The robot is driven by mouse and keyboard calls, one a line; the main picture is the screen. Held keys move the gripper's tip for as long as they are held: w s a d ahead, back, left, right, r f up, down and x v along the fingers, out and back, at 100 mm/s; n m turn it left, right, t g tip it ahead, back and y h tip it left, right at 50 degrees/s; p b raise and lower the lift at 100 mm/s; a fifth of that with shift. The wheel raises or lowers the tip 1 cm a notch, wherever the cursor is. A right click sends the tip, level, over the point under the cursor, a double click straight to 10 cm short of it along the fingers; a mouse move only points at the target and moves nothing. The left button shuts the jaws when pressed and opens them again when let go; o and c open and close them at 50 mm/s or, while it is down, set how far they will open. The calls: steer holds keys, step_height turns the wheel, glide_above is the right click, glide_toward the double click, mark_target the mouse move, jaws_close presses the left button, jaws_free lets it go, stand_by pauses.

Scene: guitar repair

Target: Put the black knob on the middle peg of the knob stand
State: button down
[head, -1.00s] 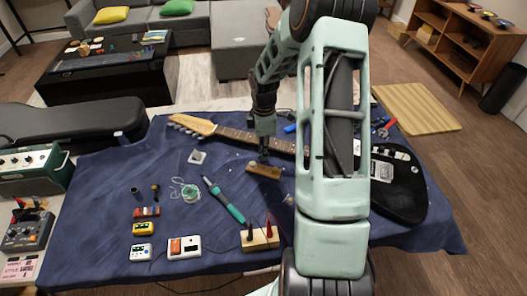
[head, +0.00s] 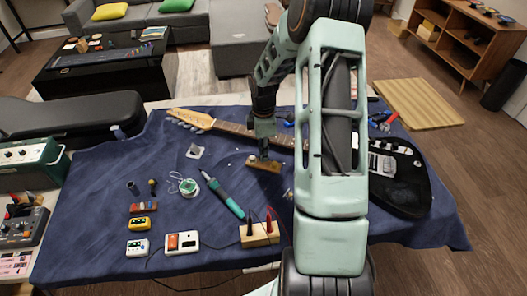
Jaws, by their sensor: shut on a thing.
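The knob stand is a small wooden bar (head: 274,168) near the middle of the blue cloth, just in front of the guitar neck. A pale knob (head: 252,159) sits at its left end. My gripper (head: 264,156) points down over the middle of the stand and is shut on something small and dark. I take this to be the black knob, but it blends with the dark fingertips. I cannot tell whether it touches the middle peg, which is hidden behind the fingers.
The guitar neck (head: 230,127) lies behind the stand, and the black guitar body (head: 405,185) is to the right. A teal soldering iron (head: 224,195) lies at front left. A wooden block with red and black probes (head: 259,235) stands in front.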

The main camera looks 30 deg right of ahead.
steer(key=shift+d+f+b, duration=0.1)
steer(key=shift+f+b, duration=0.5)
steer(key=shift+f, duration=0.45)
stand_by(1.7)
steer(key=c, duration=1.8)
jaws_free()
steer(key=shift+o, duration=0.3)
steer(key=o, duration=0.4)
steer(key=shift+o, duration=0.2)
steer(key=shift+r, duration=0.1)
steer(key=shift+r+p, duration=2.6)
steer(key=shift+r, duration=0.85)
